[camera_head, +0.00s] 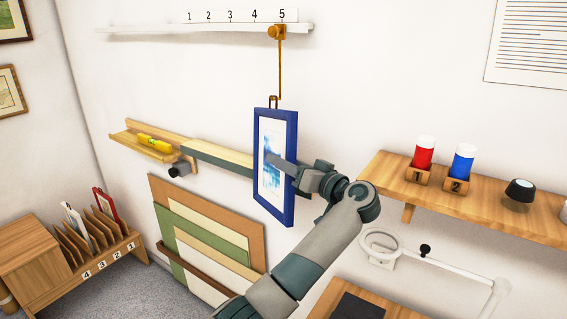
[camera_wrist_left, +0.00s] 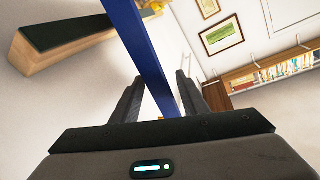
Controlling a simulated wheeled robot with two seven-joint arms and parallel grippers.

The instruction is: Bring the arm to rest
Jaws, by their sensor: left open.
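A blue-framed print (camera_head: 291,170) hangs upright against the wall from an orange rod and hook (camera_head: 280,70), under the number 5 of the white rail (camera_head: 150,29). In the left wrist view, the blue frame edge (camera_wrist_left: 144,50) runs between the two spread fingers of the gripper (camera_wrist_left: 159,78). Whether a finger touches the frame cannot be told. My right gripper is not in view.
A padded wooden bar (camera_head: 220,157) and a ledge with a yellow level (camera_head: 154,144) are left of the print. Boards (camera_head: 205,235) lean below. A shelf (camera_head: 480,203) with red and blue containers stands right; a white ring arm (camera_head: 440,263) is under it.

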